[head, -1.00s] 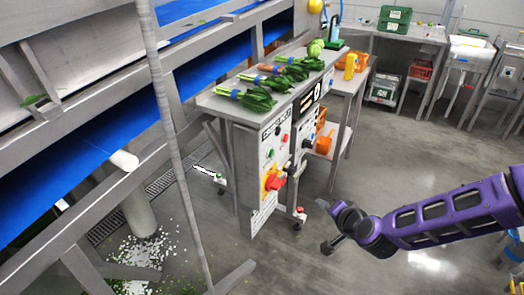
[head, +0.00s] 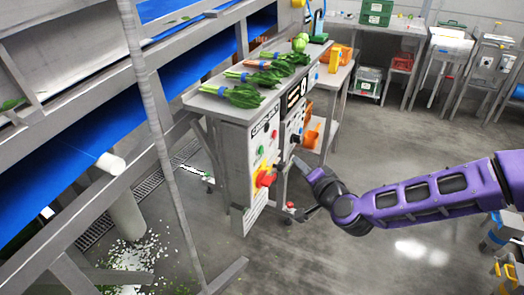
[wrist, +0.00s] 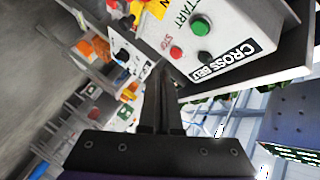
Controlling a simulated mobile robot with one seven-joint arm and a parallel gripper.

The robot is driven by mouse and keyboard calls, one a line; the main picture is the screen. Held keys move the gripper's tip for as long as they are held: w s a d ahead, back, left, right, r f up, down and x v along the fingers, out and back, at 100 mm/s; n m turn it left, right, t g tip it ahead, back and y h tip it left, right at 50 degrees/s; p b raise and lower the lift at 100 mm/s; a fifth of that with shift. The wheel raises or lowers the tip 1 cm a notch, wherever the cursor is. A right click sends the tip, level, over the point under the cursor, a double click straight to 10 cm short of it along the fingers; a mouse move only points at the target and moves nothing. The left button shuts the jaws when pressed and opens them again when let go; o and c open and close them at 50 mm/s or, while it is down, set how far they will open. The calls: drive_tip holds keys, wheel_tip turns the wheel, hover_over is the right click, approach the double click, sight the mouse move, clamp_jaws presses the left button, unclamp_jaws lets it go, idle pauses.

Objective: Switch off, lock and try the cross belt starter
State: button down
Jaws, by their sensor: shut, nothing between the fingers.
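The cross belt starter (head: 238,150) is a grey box on the end of the bench, labelled CROSS BELT. Its face carries a green start button (wrist: 201,26), a red stop button (wrist: 176,52) and a red-and-yellow rotary switch (head: 265,178). The switch is partly cut off at the top of the wrist view, and its setting cannot be read. My gripper (wrist: 163,72) is shut and empty, pointing toward the panel. In the head view it (head: 300,165) is to the right of the switch, apparently apart from it. I cannot make out a padlock.
A second white panel (head: 295,125) with a dark knob stands right beside the starter. Bunches of greens (head: 243,96) lie on the bench above. A blue conveyor (head: 80,150) and a grey post (head: 160,140) are at left. The floor (head: 330,265) in front is open.

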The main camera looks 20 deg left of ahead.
drive_tip(key=a, duration=0.7)
drive_tip(key=shift+w+a+b, duration=0.2)
drive_tip(key=shift+w+b, duration=0.1)
drive_tip(key=shift+b, duration=0.1)
drive_tip(key=shift+a, duration=0.1)
idle(1.6)
drive_tip(key=shift+a, duration=0.35)
drive_tip(key=shift+a, duration=0.45)
idle(0.7)
drive_tip(key=shift+d, duration=0.1)
drive_tip(key=shift+d+b, duration=0.3)
drive_tip(key=shift+d, duration=0.45)
drive_tip(key=shift+d, duration=0.1)
drive_tip(key=shift+s+d, duration=0.15)
drive_tip(key=shift+d, duration=1.05)
drive_tip(key=shift+s+d, duration=0.1)
drive_tip(key=shift+d, duration=1.1)
